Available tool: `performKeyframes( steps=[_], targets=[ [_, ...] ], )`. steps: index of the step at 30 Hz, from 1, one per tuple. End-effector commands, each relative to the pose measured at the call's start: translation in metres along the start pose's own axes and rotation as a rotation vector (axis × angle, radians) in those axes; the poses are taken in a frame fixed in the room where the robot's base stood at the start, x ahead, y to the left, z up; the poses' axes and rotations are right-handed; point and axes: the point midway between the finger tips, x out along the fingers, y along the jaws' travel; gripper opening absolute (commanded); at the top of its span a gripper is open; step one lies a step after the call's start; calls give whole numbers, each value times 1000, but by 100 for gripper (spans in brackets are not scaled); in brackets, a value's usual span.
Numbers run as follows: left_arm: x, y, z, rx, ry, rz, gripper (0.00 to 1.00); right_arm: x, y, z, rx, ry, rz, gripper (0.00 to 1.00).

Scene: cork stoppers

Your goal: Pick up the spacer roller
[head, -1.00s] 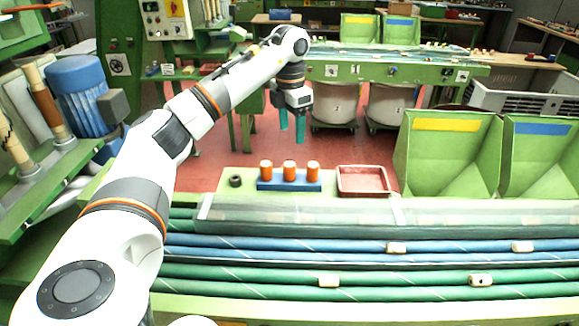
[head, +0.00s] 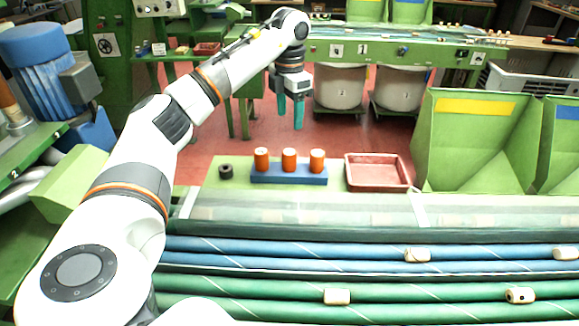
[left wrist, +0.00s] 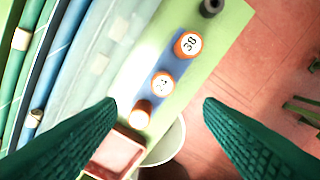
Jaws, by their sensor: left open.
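Three orange rollers with pale tops stand upright in a row on a blue block (head: 290,178): left roller (head: 261,159), middle roller (head: 289,160), right roller (head: 317,161). In the left wrist view two of their tops carry numbers, one reading 38 (left wrist: 188,44); the top nearest the red tray is washed out by glare. I cannot tell which roller is meant. My left gripper (head: 290,112) has teal fingers pointing down, open and empty, above and apart from the rollers. My right gripper is not in view.
A black ring (head: 226,171) lies left of the block on the green surface, and a red tray (head: 377,187) sits to its right. Blue and green tubes with pale blocks run across the front. Green bins (head: 470,165) stand at right.

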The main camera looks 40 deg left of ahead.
Motion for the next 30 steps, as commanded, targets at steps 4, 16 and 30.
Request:
performKeyframes(
  steps=[4,16,30],
  targets=[
    [17,0,0,0,0,0,61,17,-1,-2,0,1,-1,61],
    [73,0,1,0,-3,0,61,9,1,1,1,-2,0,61],
    [125,-3,1,0,-3,2,61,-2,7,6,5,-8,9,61]
  ],
)
